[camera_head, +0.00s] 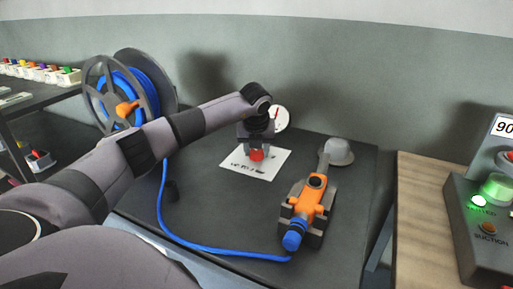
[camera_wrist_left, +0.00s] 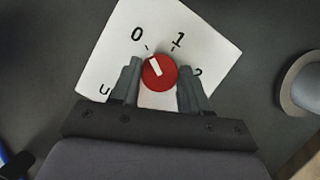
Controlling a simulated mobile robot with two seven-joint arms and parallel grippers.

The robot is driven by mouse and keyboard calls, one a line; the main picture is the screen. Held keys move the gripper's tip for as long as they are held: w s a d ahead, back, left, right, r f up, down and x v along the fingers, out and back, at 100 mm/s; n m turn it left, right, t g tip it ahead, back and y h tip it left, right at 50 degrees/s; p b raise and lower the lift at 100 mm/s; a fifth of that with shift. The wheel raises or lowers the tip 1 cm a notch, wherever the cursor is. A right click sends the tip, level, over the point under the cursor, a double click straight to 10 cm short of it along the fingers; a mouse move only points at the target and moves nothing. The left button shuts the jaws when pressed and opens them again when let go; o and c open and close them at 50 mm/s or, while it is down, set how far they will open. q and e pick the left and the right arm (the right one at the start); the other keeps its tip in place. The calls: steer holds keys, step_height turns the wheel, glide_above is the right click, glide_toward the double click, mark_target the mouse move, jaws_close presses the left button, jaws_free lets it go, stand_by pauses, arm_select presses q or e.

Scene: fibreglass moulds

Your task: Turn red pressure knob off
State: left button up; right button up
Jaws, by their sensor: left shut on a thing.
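The red knob (camera_wrist_left: 158,72) sits on a white card marked 0, 1 and 2 (camera_wrist_left: 205,38). Its white pointer leans up and left, roughly in line with the tick by the 0. My left gripper (camera_wrist_left: 160,82) has a finger on each side of the knob and is shut on it. In the head view my left gripper (camera_head: 257,142) points down over the knob (camera_head: 257,155), and the white card (camera_head: 262,166) lies on the dark table. A round gauge (camera_head: 280,118) stands just behind the gripper, partly hidden. My right gripper is not in view.
An orange sander-like tool (camera_head: 310,200) with a blue hose (camera_head: 205,248) lies right of the card. A grey round cap (camera_head: 338,152) is behind it. A hose reel (camera_head: 125,90) stands at the left. A control box (camera_head: 485,225) stands on a wooden table at the right.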

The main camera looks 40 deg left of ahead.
arm_select(q)
steer(key=shift+r, duration=0.1)
steer(key=o, duration=1)
steer(key=shift+o, duration=0.2)
steer(key=v, duration=0.7)
